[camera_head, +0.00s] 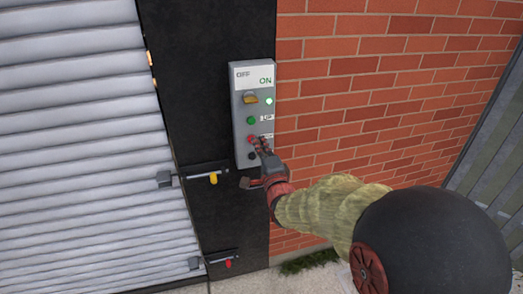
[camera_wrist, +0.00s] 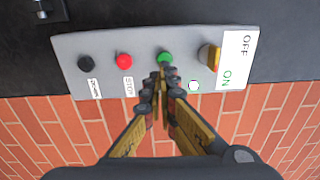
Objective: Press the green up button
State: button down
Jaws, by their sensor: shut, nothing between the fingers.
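The grey control box (camera_head: 242,74) is mounted on the black post. Its green up button (camera_head: 251,120) shows beside the "UP" label in the head view. My gripper (camera_head: 259,143) is shut and empty, its tips in front of the lower part of the box near the red button. In the wrist view, the shut fingertips (camera_wrist: 164,71) point at the green button (camera_wrist: 165,57), just below it in the picture. Whether they touch it cannot be told. The "UP" label is hidden behind the fingers in the wrist view.
The red stop button (camera_wrist: 124,61) and black down button (camera_wrist: 86,63) are on the same box. A yellow OFF/ON switch (camera_wrist: 210,56) is at its other end. Bolt latches (camera_head: 190,177) stick out below the box, between a grey shutter (camera_head: 80,120) and brick wall (camera_head: 370,75).

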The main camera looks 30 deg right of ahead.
aim_at(251, 124)
jog(key=x, duration=0.8)
jog(key=shift+w+d+b, duration=0.1)
jog(key=shift+w+b, duration=0.2)
